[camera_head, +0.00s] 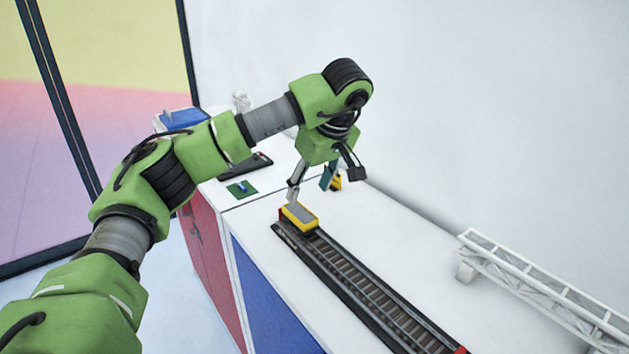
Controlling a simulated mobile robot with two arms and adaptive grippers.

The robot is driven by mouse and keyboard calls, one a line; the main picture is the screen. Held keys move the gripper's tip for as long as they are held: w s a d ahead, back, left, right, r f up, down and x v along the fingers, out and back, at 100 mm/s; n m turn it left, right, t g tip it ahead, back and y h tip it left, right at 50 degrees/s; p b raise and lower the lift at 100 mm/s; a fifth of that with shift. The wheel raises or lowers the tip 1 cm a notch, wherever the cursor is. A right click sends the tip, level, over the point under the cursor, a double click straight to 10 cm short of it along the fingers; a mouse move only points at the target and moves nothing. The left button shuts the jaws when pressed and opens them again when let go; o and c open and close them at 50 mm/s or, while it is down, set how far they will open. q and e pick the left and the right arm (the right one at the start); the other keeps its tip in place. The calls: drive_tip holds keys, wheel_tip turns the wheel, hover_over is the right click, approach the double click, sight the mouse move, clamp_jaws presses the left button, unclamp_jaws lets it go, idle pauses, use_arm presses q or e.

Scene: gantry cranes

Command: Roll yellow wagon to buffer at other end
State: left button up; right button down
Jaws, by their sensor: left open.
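The yellow wagon (299,216), with a grey top, stands on the far end of the dark track (362,283) on the white counter. A red buffer (282,212) shows beside the wagon at that far end. Another red buffer (461,350) shows at the near end, at the bottom edge of the picture. My left gripper (311,188) points down at the far end of the wagon, with its fingers apart. One finger is close to the wagon; I cannot tell whether it touches. My right gripper is not in view.
A white lattice gantry (540,285) stands right of the track. A small yellow and black object (336,183) is behind my left gripper. A green plate (241,189), a black tray (248,165) and a blue item (183,118) lie farther back. The track ahead of the wagon is clear.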

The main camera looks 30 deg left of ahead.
sight(301, 212)
use_arm(q)
drive_tip(key=p+x, duration=0.3)
drive_tip(key=x, duration=0.7)
drive_tip(key=shift+f+p, duration=0.15)
drive_tip(key=shift+p, duration=0.15)
drive_tip(key=shift+w+a+f, duration=0.1)
drive_tip(key=shift+a+f, duration=0.1)
drive_tip(key=shift+f, duration=0.3)
